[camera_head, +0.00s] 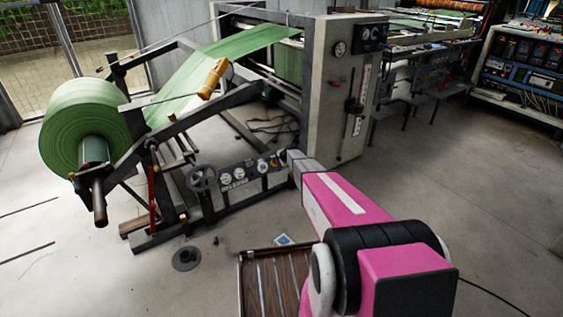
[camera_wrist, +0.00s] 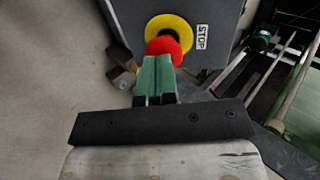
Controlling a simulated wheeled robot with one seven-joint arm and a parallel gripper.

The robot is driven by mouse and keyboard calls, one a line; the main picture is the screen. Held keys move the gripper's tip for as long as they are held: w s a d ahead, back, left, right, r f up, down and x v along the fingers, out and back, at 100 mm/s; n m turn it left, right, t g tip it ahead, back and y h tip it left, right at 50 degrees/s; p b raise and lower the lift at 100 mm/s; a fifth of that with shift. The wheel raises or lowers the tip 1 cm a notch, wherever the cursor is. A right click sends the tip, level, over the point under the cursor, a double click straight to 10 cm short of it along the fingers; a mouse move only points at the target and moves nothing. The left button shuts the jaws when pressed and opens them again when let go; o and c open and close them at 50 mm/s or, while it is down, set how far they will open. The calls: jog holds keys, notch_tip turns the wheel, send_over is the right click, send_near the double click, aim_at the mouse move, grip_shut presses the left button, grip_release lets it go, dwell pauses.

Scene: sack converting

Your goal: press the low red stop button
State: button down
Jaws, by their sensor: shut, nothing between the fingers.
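The red stop button (camera_wrist: 163,46) shows in the wrist view, on a yellow round base fixed to a dark grey box (camera_wrist: 210,22). A white label reading STOP (camera_wrist: 202,37) is beside it. My gripper (camera_wrist: 158,62) has its green fingers shut and empty. The fingertips overlap the lower part of the button in the picture; I cannot tell whether they touch it. In the head view my pink arm reaches to the end of the low control panel (camera_head: 238,182). The button and my fingertips are not discernible there.
A big green roll (camera_head: 83,125) sits on the unwind frame at the left. A tall grey machine cabinet (camera_head: 336,92) stands just beyond my arm. The floor at right is mostly clear.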

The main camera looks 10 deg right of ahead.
jog(key=shift+w+f, duration=0.1)
jog(key=shift+w+a+f, duration=0.4)
jog(key=shift+w+f, duration=0.2)
jog(key=shift+w, duration=0.25)
jog(key=shift+w+f, duration=0.1)
jog(key=s+f+v, duration=0.1)
jog(key=v, duration=1.5)
jog(key=s+a+r+n+g+h, duration=0.1)
jog(key=s+r+n, duration=0.3)
jog(key=s, duration=1)
jog(key=s+a+r+n+g+h, duration=0.1)
jog(key=s+r+n+g, duration=0.3)
jog(key=s, duration=1.1)
jog(key=s+a+r+n+g+h, duration=0.1)
jog(key=s+r+n, duration=0.4)
jog(key=s, duration=1)
jog(key=shift+s+a+r+g+h, duration=0.15)
jog(key=shift+a+r+g+h, duration=0.15)
jog(key=shift+a+r+g, duration=0.5)
